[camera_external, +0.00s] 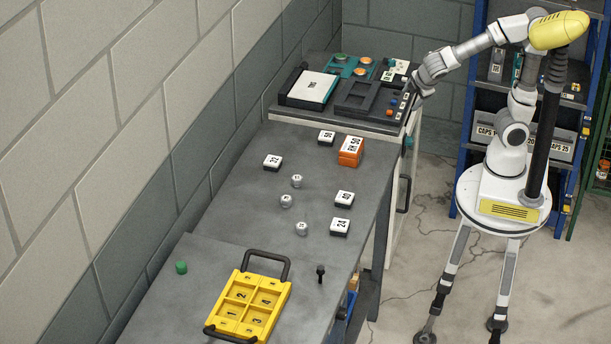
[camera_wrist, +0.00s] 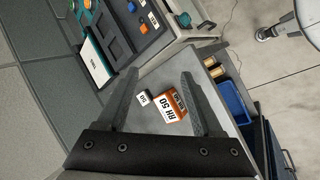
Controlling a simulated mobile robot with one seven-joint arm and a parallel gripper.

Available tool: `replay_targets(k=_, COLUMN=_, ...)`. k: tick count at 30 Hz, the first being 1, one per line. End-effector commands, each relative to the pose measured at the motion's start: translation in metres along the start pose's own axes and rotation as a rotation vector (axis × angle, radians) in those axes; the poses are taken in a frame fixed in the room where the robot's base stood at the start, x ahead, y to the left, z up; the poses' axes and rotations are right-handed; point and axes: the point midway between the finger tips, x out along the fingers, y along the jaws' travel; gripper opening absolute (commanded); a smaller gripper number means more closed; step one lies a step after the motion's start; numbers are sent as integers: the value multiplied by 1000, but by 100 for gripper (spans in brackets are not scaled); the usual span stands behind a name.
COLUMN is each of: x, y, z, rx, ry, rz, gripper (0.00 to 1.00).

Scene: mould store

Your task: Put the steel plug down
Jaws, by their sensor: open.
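Three small silvery round pieces with marked tops stand on the grey table in the external view: one (camera_external: 297,181) farthest back, one (camera_external: 286,201) a little left and nearer, one (camera_external: 302,229) nearest. They look like steel plugs; I cannot tell which one is meant. My gripper (camera_external: 417,100) is above the right edge of the dark console, well away from them. In the wrist view my gripper (camera_wrist: 158,105) has its two fingers wide apart with nothing held between them. No silvery piece shows in the wrist view.
An orange box (camera_external: 351,151) marked RH 50 stands on the table, with several white numbered blocks, one of them (camera_external: 273,162) at left. A yellow tray (camera_external: 228,316) with black handles, a green cylinder (camera_external: 181,267) and a black peg (camera_external: 320,273) are in front. The console (camera_external: 337,120) stands behind.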

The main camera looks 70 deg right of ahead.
Motion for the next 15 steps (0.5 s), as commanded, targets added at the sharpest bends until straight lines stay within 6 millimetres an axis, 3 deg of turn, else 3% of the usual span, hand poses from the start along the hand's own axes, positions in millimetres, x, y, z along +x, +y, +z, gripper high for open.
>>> replay_targets(k=3, x=-22, y=-12, z=27, rx=255, ry=53, rz=-105, gripper=68)
replay_targets(k=6, x=-42, y=-25, z=41, rx=454, ry=105, rz=-193, gripper=68)
replay_targets(k=15, x=-90, y=-53, z=51, rx=845, ry=258, rz=-368, gripper=68)
